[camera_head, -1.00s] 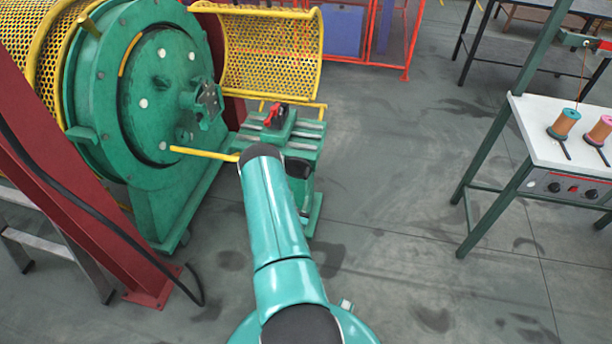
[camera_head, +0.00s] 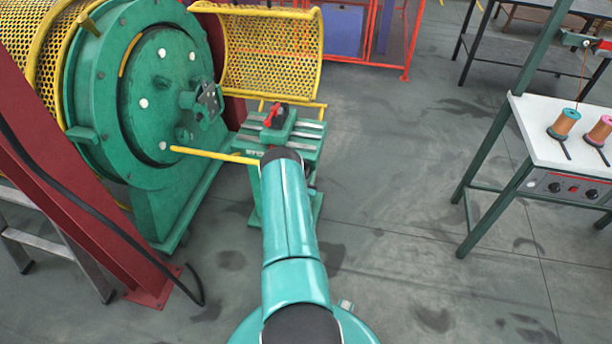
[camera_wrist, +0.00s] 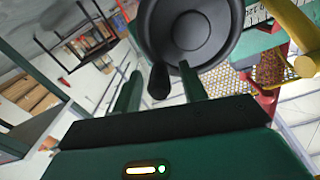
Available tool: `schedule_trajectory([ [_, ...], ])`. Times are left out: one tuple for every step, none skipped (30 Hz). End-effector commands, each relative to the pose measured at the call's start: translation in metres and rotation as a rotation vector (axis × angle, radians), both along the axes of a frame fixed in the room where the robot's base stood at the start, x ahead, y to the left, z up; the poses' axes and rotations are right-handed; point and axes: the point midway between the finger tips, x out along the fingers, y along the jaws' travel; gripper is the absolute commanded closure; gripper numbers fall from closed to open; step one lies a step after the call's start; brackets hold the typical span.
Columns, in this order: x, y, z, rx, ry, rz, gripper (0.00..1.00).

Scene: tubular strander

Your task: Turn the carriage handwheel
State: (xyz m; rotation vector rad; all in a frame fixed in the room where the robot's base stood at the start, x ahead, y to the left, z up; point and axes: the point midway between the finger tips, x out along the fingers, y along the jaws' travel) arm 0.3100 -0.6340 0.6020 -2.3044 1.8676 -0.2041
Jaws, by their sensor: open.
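The carriage handwheel (camera_wrist: 190,32) is a dark grey disc with a raised hub, at the top of the wrist view. A black handle knob (camera_wrist: 159,84) sticks out from its lower left edge toward me. My gripper (camera_wrist: 160,69) is open, with its two green fingers apart. In the picture the knob lies between the fingers, with gaps seen on both sides. I cannot tell how deep it sits between them. In the head view the green carriage (camera_head: 285,135) stands beyond my arm, which hides the handwheel and my gripper.
A big green drum machine (camera_head: 150,90) stands at left, with a yellow bar (camera_head: 215,155) reaching toward my arm. A yellow mesh guard (camera_head: 270,50) is behind the carriage. A spool table (camera_head: 560,150) stands at right. The floor between is clear.

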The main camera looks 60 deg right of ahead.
Motion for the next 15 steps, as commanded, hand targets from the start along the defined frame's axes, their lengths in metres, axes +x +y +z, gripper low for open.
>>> schedule_trajectory([
  [-0.0001,0.0002,-0.0001,0.0,0.0,0.0,0.57],
  [-0.0001,0.0003,-0.0002,0.0,0.0,0.0,0.57],
  [-0.0002,0.0003,-0.0002,0.0,0.0,0.0,0.61],
  [-0.0002,0.0004,-0.0002,0.0,0.0,0.0,0.67],
  [-0.0002,0.0004,-0.0002,0.0,0.0,0.0,0.73],
  [-0.0003,0.0005,-0.0002,0.0,0.0,0.0,0.81],
  [-0.0003,0.0005,-0.0002,0.0,0.0,0.0,0.87],
  [-0.0003,0.0005,-0.0002,0.0,0.0,0.0,0.93],
  [-0.0003,0.0005,-0.0002,0.0,0.0,0.0,1.0],
  [-0.0004,0.0005,-0.0003,0.0,0.0,-0.001,1.0],
  [-0.0003,0.0005,-0.0004,0.0,0.0,-0.001,1.0],
  [-0.0003,0.0005,-0.0005,0.0,-0.002,0.0,1.0],
  [-0.0005,0.0005,-0.0007,0.002,-0.006,-0.001,1.0],
  [-0.0008,0.0005,-0.0013,0.004,-0.013,-0.001,1.0],
  [-0.0012,0.0005,-0.0022,0.008,-0.03,-0.001,1.0],
])
